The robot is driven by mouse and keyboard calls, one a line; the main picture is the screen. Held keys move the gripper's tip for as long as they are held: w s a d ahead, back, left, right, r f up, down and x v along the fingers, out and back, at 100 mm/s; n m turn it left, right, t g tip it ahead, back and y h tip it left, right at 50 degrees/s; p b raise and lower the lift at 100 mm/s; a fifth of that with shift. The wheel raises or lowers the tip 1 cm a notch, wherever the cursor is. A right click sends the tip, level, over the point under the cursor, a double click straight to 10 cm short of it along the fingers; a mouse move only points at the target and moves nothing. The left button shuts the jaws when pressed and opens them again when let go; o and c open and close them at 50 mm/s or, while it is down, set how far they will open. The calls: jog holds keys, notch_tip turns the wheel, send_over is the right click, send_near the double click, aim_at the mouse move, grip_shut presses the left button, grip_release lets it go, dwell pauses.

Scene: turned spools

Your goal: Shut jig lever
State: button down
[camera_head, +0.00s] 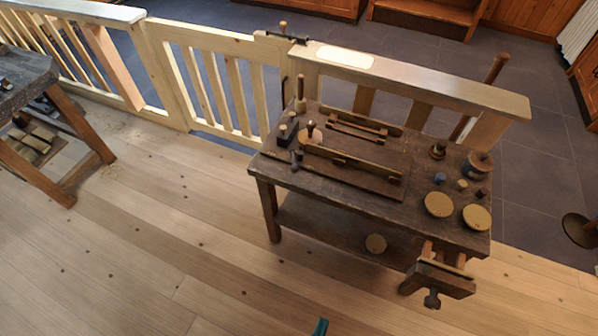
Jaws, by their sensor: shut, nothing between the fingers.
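A dark wooden workbench (272,180) stands right of centre, against the railing. A flat board (375,185) on it carries long wooden rails (345,163), which look like the jig. An upright wooden handle (301,92) rises at the back left of the bench. A dark knob on a round wooden disc (311,139) stands nearer, beside the rails. I cannot tell for sure which part is the lever. The small teal tip of my gripper (320,327) shows at the bottom edge, shut and empty, well apart from the bench. The rest of it is out of frame.
Round wooden discs (438,204) and small turned pieces (438,150) crowd the bench's right end. A vise (440,281) juts from its front right. A pale railing with a gate (215,85) runs behind. Another bench (25,80) stands at left. The plank floor in front is clear.

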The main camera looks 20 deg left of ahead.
jog(key=w+f+m+g+y, duration=0.15)
jog(key=w+f+m, duration=0.45)
jog(key=w+f, duration=0.8)
jog(key=w+a+f+m+g+y, duration=0.1)
jog(key=w+a+f+m+y, duration=0.15)
jog(key=w, duration=0.85)
jog(key=w+a+r+n+y, duration=0.1)
jog(key=w+a+r+y, duration=0.1)
jog(key=w+r+y, duration=0.2)
jog(key=w+a+r+y, duration=0.3)
jog(key=w+r+y, duration=0.1)
jog(key=w+r, duration=0.4)
jog(key=shift+w+a+r+n, duration=0.2)
jog(key=shift+w+a+n, duration=0.15)
jog(key=shift+w, duration=0.15)
jog(key=shift+g, duration=0.25)
